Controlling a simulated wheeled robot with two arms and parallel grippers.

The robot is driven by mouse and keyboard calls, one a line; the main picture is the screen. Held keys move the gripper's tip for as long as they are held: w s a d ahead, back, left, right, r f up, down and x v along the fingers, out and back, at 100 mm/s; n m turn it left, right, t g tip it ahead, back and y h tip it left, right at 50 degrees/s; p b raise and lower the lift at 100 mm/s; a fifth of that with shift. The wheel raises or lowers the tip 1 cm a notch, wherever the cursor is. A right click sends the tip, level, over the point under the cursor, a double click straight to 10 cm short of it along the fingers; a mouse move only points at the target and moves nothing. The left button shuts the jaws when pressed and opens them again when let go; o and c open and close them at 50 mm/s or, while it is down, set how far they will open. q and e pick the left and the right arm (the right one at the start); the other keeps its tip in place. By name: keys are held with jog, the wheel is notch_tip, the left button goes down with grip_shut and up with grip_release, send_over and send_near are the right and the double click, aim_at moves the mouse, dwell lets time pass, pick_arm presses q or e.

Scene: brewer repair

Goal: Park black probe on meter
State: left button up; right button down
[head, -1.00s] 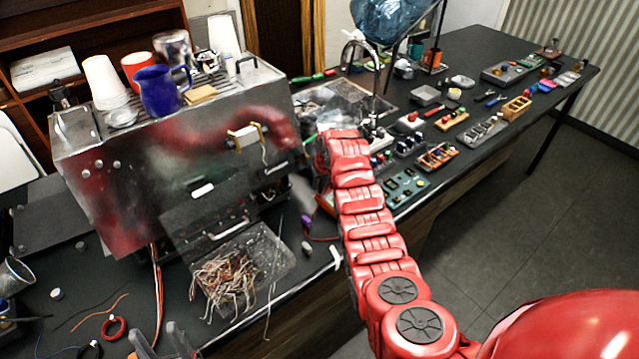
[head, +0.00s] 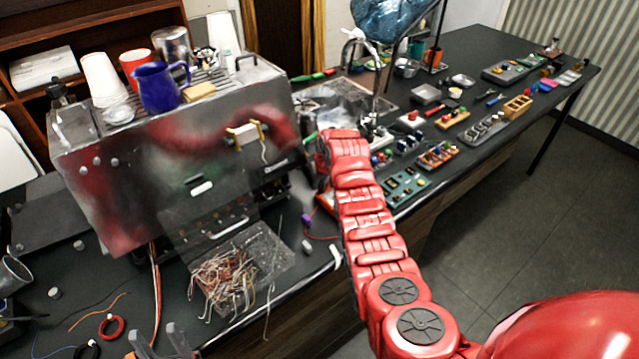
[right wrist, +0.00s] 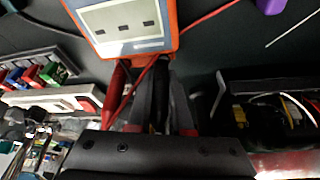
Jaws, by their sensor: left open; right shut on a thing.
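The orange-framed meter (right wrist: 128,28) shows at the top of the right wrist view, its pale face toward me. The fingers of my right gripper (right wrist: 163,98) point at its lower edge and are shut on the dark black probe (right wrist: 160,112), which is mostly hidden between them. A red probe (right wrist: 119,80) with a red lead stands just left of the fingers, at the meter's edge. I cannot tell whether the black probe touches the meter. In the head view my right gripper is hidden behind its red arm. My left gripper (head: 160,345) is open and empty at the bottom left.
The metal brewer (head: 150,165) stands left of my right arm, with cups and a blue pitcher (head: 160,88) on top. A wire bundle (head: 225,278) lies in front. Trays of parts (head: 405,187) line the table to the right.

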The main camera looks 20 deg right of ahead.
jog(key=shift+b, duration=0.35)
dwell(0.4)
jog(key=c, duration=0.8)
grip_release()
jog(key=shift+o, duration=0.2)
jog(key=shift+r, duration=0.1)
